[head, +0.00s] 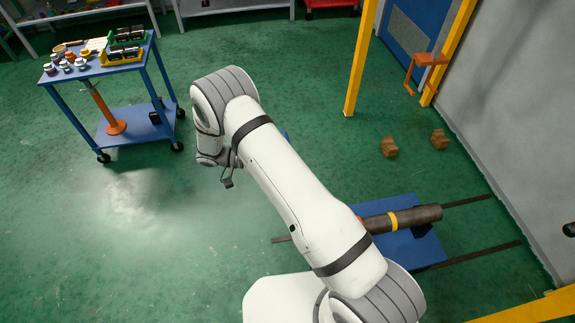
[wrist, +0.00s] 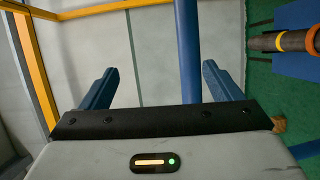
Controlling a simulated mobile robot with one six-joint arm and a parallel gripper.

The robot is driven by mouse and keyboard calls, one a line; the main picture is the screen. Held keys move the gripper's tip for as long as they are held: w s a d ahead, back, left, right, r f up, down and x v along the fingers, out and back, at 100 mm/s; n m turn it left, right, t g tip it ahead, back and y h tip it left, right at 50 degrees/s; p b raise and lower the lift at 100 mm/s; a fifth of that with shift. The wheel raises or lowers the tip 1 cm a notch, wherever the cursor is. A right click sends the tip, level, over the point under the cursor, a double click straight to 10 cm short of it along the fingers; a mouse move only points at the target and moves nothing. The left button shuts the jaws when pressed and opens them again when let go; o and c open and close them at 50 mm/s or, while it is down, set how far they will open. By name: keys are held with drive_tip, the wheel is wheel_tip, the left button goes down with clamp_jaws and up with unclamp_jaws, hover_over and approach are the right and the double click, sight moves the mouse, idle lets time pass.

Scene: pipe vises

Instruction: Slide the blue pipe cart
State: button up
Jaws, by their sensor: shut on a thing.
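The blue pipe cart (head: 408,248) stands on dark floor rails at the lower right of the head view, partly hidden by my arm. A dark pipe (head: 415,217) with a yellow band lies across its top. In the wrist view the blue cart (wrist: 300,65) and the pipe (wrist: 268,42) show at the right edge. My gripper (wrist: 160,70) has two blue fingers, shut on a blue upright bar (wrist: 187,50) between them. The bar looks like the cart's handle, but its join to the cart is out of view. The head view hides the gripper behind my arm.
Dark rails (head: 468,201) run right toward the grey wall (head: 500,90). Two brown blocks (head: 389,148) lie on the green floor near a yellow post (head: 360,60). A blue wheeled tool table (head: 135,123) stands upper left. The floor at left is clear.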

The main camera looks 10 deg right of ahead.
drive_tip(key=shift+w+a, duration=0.15)
drive_tip(key=shift+a, duration=0.4)
drive_tip(key=c, duration=0.5)
drive_tip(key=shift+f+b+v, duration=0.2)
drive_tip(key=shift+b+v, duration=0.55)
drive_tip(key=shift+f+b+v, duration=0.2)
drive_tip(key=shift+b+v, duration=0.55)
drive_tip(key=shift+v, duration=0.05)
drive_tip(key=shift+f+b, duration=0.1)
drive_tip(key=shift+b, duration=0.25)
